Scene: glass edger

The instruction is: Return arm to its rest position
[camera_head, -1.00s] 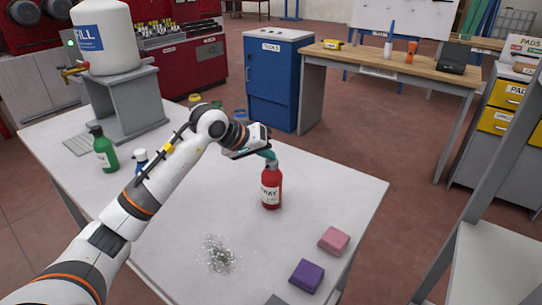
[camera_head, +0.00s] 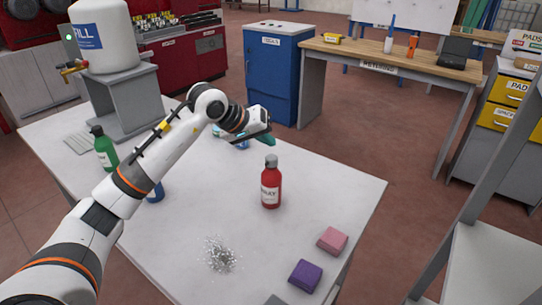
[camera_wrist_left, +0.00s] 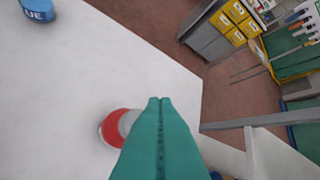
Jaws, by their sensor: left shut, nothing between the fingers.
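My left gripper (camera_head: 268,139) is above the white table, up and behind the red spray bottle in the head view. Its teal fingers are shut with nothing between them, and they also show closed together in the left wrist view (camera_wrist_left: 158,102). In the left wrist view the red bottle (camera_wrist_left: 112,130) is seen from above, partly hidden behind the fingers. My right gripper is in neither view.
A pink block (camera_head: 332,240), a purple block (camera_head: 305,276) and a pile of shiny grit (camera_head: 219,254) lie on the white table (camera_head: 190,275). A green bottle (camera_head: 104,150) and a white tank (camera_head: 103,38) on a grey stand (camera_head: 128,108) are at the left.

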